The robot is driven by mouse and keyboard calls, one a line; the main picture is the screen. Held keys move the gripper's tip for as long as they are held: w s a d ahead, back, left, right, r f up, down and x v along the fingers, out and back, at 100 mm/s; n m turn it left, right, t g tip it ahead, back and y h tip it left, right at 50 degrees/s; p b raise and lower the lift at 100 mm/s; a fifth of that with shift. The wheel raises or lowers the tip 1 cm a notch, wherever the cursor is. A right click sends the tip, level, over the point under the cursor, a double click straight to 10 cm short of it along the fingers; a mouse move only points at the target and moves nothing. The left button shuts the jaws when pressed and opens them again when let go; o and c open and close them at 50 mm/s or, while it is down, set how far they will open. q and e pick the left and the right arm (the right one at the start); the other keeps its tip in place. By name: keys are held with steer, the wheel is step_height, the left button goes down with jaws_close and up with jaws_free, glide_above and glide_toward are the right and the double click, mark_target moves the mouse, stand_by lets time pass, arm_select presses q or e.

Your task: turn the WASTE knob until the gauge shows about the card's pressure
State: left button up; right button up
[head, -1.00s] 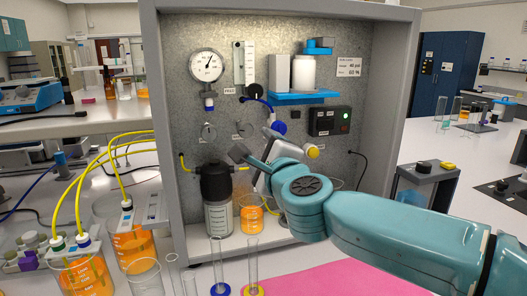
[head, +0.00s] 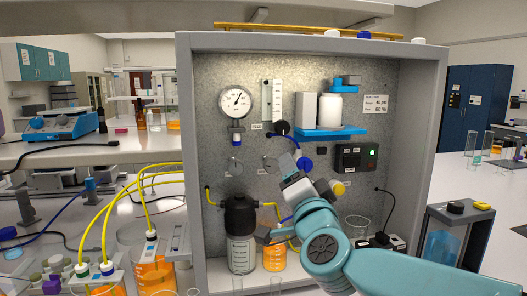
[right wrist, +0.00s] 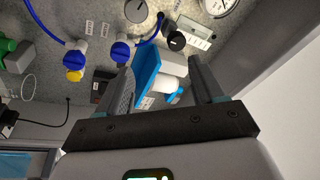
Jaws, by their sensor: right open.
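The round white pressure gauge (head: 236,102) is at the upper left of the rig panel, its needle pointing up and to the right; the figures are too small to read. The white card (head: 376,105) is at the upper right, its pressure line too small to be sure of. A black knob (head: 282,128) sits below the flow meter and also shows in the right wrist view (right wrist: 175,40). I cannot read which control is labelled WASTE. My right gripper (head: 279,200) is open and empty in front of the panel; its spread jaws show in the right wrist view (right wrist: 165,68).
A blue shelf (head: 330,132) with a white canister projects from the panel. A yellow knob (head: 338,187) is close beside my right wrist. A dark-topped bottle (head: 240,212) and an orange beaker (head: 275,257) stand at the rig's bottom. Yellow tubes (head: 105,215) loop at left.

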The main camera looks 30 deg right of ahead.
steer(key=n+t, duration=0.2)
steer(key=n, duration=0.4)
steer(key=n+t+y, duration=0.1)
steer(key=n+y, duration=0.2)
steer(key=n, duration=0.7)
glide_toward(269, 160)
steer(key=p+x, duration=0.1)
steer(key=x, duration=0.3)
steer(key=f+p+x, duration=0.1)
steer(key=p+x, duration=0.1)
steer(key=x, duration=0.2)
steer(key=d+p+x, duration=0.1)
steer(key=p+x, duration=0.1)
steer(key=x, duration=0.2)
steer(key=shift+w+f, duration=0.3)
steer(key=shift+f, duration=0.1)
steer(key=shift+c, duration=0.4)
steer(key=c, duration=0.9)
